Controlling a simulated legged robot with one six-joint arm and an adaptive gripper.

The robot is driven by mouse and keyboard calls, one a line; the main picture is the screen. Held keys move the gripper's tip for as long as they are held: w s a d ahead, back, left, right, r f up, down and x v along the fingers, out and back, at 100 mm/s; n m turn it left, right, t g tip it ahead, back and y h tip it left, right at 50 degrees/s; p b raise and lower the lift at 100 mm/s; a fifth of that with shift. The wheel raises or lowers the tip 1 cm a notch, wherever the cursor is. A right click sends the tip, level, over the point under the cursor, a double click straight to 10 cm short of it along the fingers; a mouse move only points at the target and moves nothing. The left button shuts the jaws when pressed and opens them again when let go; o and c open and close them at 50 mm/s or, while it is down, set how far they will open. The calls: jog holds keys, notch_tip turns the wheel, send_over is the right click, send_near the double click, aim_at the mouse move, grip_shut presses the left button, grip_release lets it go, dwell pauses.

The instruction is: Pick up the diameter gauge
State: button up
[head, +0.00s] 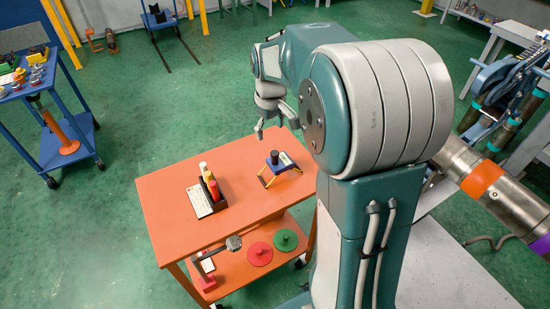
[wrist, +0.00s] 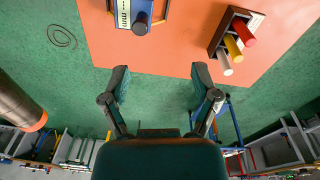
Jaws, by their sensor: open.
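The diameter gauge (head: 281,164) looks like a small blue device with a black knob, a pale label or display and splayed yellow legs. It stands on the right part of the orange cart top (head: 240,161). In the wrist view the gauge (wrist: 127,12) is at the top edge, partly cut off, with "mm" readable on it. My gripper (head: 277,122) is above and beyond the gauge in the head view, fingers pointing down. In the wrist view my gripper (wrist: 160,77) has its two fingers wide apart with nothing between them, apart from the gauge.
A dark holder (head: 216,199) with white, yellow and red cylinders stands left of the gauge, with a white card. Red and green discs (head: 259,253) lie on the lower shelf. A blue cart (head: 68,138) stands far left. Large pipes (head: 500,190) are at the right.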

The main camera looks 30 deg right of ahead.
jog(key=g, duration=0.1)
send_over(275, 153)
jog(key=shift+n, duration=0.3)
notch_tip(275, 153, down, 5)
jog(key=shift+s+a+f, duration=0.1)
notch_tip(275, 153, down, 5)
jog(key=shift+f, duration=0.2)
notch_tip(275, 153, down, 5)
jog(key=shift+f, duration=0.1)
grip_shut()
